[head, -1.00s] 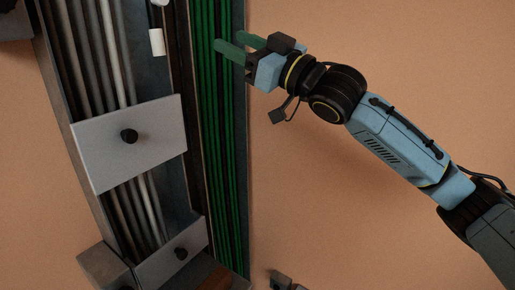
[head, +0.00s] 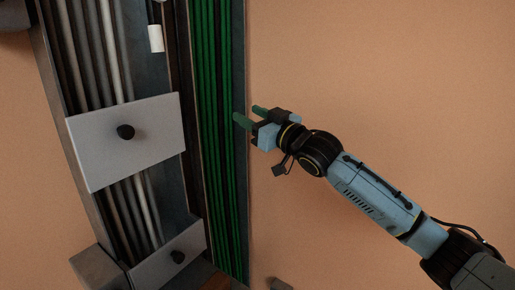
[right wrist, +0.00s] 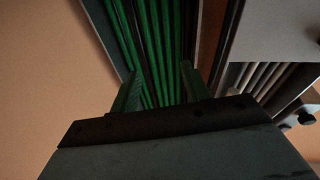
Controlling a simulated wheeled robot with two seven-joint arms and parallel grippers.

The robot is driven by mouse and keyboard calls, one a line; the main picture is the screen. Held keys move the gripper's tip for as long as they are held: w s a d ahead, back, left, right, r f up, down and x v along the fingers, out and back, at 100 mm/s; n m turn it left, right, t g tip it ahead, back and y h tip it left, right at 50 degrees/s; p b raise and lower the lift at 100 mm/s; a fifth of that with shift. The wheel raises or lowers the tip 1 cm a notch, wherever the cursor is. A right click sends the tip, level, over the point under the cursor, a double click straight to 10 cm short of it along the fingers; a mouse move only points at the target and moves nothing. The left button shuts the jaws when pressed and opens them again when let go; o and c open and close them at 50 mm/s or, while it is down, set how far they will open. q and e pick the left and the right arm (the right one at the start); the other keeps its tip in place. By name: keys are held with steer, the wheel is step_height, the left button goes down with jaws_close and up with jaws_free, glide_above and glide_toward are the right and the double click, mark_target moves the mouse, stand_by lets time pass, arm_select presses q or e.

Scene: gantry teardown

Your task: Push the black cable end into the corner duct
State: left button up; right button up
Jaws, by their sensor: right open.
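My right gripper (head: 247,114) is open, its green fingers apart at the right edge of the tall channel of green cables (head: 218,165). In the right wrist view the two fingers of the right gripper (right wrist: 149,72) stand on either side of the green cables (right wrist: 150,45), with nothing seen held between them. Dark strands run among the green cables in that view; I cannot tell whether one is the black cable. No loose black cable end can be made out. I cannot tell which part is the corner duct. My left gripper is out of view.
A grey cover plate with a black knob (head: 155,143) crosses the neighbouring duct of grey and white cables (head: 95,50). A second knobbed plate (head: 150,262) is below it. A white clip (head: 156,38) sits higher up.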

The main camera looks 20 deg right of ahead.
step_height(320, 180, down, 8)
steer(key=w+d+m+h+b, duration=0.1)
steer(key=w+d, duration=0.1)
steer(key=shift+f+h, duration=0.25)
steer(key=shift+h, duration=0.05)
